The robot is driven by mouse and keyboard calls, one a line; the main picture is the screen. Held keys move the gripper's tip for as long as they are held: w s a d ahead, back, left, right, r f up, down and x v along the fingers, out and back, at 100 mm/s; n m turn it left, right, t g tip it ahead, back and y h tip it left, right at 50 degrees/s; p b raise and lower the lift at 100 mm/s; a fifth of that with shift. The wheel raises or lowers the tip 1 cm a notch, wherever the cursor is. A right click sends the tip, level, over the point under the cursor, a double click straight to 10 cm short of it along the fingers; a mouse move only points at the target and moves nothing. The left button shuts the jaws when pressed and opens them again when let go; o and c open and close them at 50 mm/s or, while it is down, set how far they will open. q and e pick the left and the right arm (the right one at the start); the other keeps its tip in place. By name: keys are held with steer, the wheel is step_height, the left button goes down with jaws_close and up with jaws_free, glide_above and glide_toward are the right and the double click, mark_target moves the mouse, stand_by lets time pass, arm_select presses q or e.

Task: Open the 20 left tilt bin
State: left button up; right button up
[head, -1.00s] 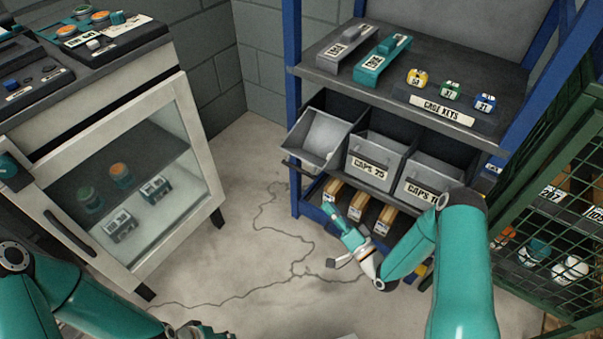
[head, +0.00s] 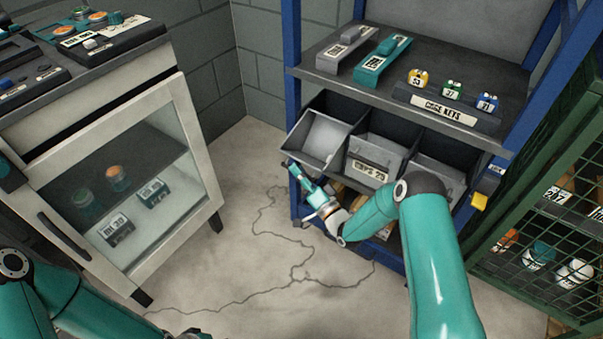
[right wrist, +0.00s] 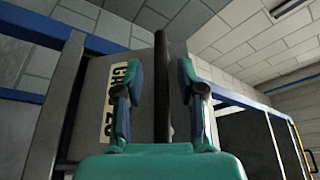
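The left tilt bin (head: 322,138) is grey and leans out of the shelf at its top, its pale inner face showing. My right gripper (head: 294,172) is at the bin's lower left front. In the right wrist view its open fingers (right wrist: 160,85) stand on both sides of the lip; I cannot tell whether they touch it. My left gripper (head: 192,334) barely shows at the bottom edge.
A middle bin (head: 372,160) and a right bin (head: 440,178) stand beside it, upright. A blue post (head: 291,70) stands left of the bins. A glass-door cabinet (head: 130,180) is at left, a green mesh cage (head: 560,200) at right.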

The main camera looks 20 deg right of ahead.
jaws_close()
stand_by(0.3)
steer(key=shift+w+d+r+m+h, duration=0.2)
steer(key=shift+d+r+m+h, duration=0.15)
steer(key=shift+r+m, duration=0.25)
jaws_free()
steer(key=shift+f, duration=0.1)
steer(key=shift+a, duration=0.1)
